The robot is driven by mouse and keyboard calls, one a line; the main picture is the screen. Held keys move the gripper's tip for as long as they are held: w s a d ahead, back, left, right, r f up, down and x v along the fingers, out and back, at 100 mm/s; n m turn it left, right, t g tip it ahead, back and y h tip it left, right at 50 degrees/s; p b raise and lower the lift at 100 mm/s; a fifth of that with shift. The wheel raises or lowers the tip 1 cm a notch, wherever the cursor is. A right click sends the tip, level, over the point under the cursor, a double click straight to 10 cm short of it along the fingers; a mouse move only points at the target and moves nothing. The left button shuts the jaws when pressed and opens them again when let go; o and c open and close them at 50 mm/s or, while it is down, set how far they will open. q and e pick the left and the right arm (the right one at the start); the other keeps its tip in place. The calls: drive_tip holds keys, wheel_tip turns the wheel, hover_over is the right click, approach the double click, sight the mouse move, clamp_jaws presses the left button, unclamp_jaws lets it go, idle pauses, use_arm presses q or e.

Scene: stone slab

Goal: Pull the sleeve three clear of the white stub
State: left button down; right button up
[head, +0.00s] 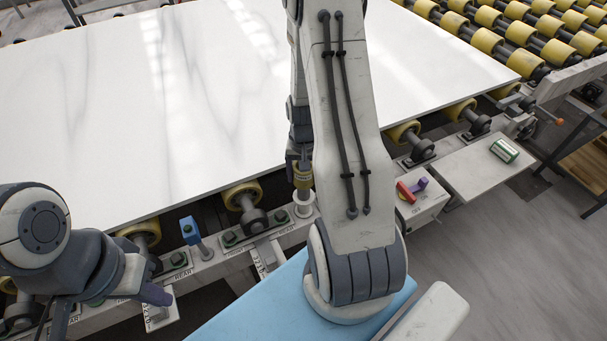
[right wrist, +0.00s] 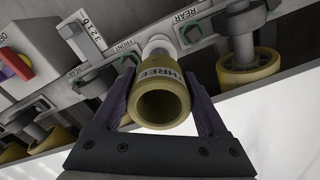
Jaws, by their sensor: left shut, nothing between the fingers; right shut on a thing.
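The yellow-brown sleeve three (right wrist: 162,98), marked THREE, sits between the fingers of my right gripper (right wrist: 166,112) in the right wrist view. Its near end is open and hollow. The white stub (right wrist: 157,44) shows at its far end; I cannot tell whether the stub's tip is still inside. In the head view the sleeve (head: 302,176) stands upright above the white stub (head: 304,207), partly hidden by my right arm. My right gripper is shut on the sleeve. My left gripper (head: 156,294) is at the lower left, shut and empty, away from the sleeve.
A large white slab (head: 150,100) lies on yellow rollers (head: 243,195) behind the rail. A blue-topped lever (head: 190,232) stands left of the stub. To the right are a box with a red and purple handle (head: 412,190) and a shelf (head: 465,170) with a small green-and-white box (head: 504,150).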

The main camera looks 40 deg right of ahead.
wheel_tip(320, 180, up, 6)
drive_tip(key=p, duration=0.4)
drive_tip(key=shift+f+p, duration=0.1)
drive_tip(key=shift+p, duration=0.3)
